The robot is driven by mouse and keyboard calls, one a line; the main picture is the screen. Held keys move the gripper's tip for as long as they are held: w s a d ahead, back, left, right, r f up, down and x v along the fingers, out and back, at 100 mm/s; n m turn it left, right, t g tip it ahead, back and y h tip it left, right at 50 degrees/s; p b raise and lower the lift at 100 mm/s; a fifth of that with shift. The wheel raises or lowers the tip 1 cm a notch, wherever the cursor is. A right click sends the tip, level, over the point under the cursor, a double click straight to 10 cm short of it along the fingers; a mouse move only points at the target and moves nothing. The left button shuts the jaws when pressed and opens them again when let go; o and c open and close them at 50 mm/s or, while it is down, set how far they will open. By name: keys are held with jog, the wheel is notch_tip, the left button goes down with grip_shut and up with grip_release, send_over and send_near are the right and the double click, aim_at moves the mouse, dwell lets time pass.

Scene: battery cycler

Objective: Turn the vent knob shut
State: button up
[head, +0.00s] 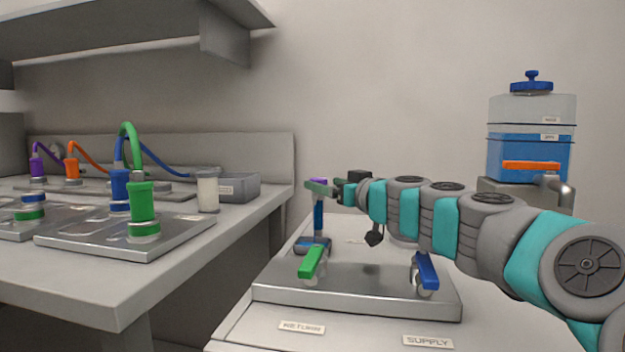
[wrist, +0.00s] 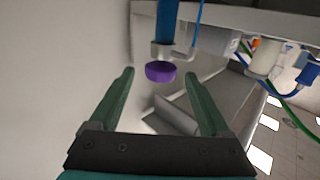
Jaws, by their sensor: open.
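A purple knob (wrist: 160,71), which I take for the vent knob, sits at the end of a blue post (wrist: 167,22) in the wrist view. In the head view the knob (head: 319,181) shows as a small purple patch atop the upright blue post (head: 319,218), mostly hidden by a green finger. My gripper (wrist: 158,75) is open. Its two green fingers lie to either side of the knob in the wrist view, with a gap on each side. Whether the knob is fully between the tips or just beyond them I cannot tell. My gripper (head: 316,187) also shows in the head view.
Below my arm is a metal tray (head: 355,295) with a green-handled valve (head: 313,262) and a blue-handled valve (head: 427,270). A blue tank (head: 531,135) with a blue top knob (head: 531,82) stands right. A bench (head: 100,285) with hose fittings stands left.

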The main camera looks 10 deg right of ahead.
aim_at(311, 179)
jog(key=shift+p+x, duration=0.4)
jog(key=shift+x, duration=2.95)
jog(key=shift+a, duration=0.1)
grip_shut()
